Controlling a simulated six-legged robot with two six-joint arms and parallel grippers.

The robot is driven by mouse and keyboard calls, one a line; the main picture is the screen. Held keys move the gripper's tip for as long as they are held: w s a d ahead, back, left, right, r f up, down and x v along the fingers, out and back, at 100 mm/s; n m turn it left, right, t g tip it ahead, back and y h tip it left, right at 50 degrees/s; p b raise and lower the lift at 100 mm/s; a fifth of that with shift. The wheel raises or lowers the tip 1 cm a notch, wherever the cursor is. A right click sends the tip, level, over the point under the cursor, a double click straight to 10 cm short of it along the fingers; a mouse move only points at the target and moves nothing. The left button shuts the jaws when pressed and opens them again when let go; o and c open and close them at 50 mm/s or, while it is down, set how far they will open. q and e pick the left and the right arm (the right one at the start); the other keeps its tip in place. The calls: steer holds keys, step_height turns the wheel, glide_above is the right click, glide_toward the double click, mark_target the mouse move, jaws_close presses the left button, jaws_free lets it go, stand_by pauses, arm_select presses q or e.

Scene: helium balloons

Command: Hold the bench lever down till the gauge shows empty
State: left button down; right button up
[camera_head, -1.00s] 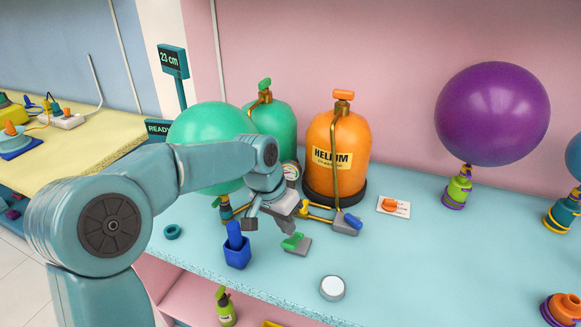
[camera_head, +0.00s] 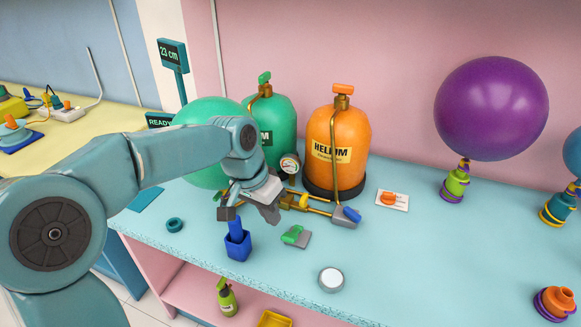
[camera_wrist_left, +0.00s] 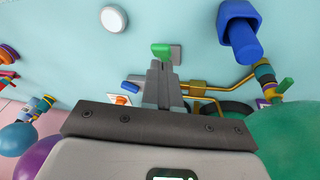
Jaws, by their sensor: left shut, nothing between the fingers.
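A lever with a green handle on a small grey base (camera_head: 296,236) sits on the bench and also shows in the wrist view (camera_wrist_left: 161,50). A second lever, with a blue handle (camera_head: 348,214), stands at the end of brass pipes in front of the orange helium tank (camera_head: 337,150). My left gripper (camera_head: 274,214) is shut and empty, above and left of the green lever. In the wrist view its fingertips (camera_wrist_left: 161,68) appear just below the green handle; a gap shows in the head view. The round gauge (camera_head: 289,164) stands by the tanks; its needle is too small to read. My right gripper is unseen.
A green balloon (camera_head: 205,145) and green tank (camera_head: 272,128) stand behind my arm. A blue cup (camera_head: 238,247) is near the front edge, with a white disc (camera_head: 331,280) further right. A purple balloon (camera_head: 491,108) stands at right. Bench between disc and balloon is clear.

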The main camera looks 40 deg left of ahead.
arm_select(q)
steer(key=s+b, duration=0.2)
steer(key=s, duration=0.5)
steer(key=shift+s, duration=0.3)
steer(key=shift+w, duration=0.1)
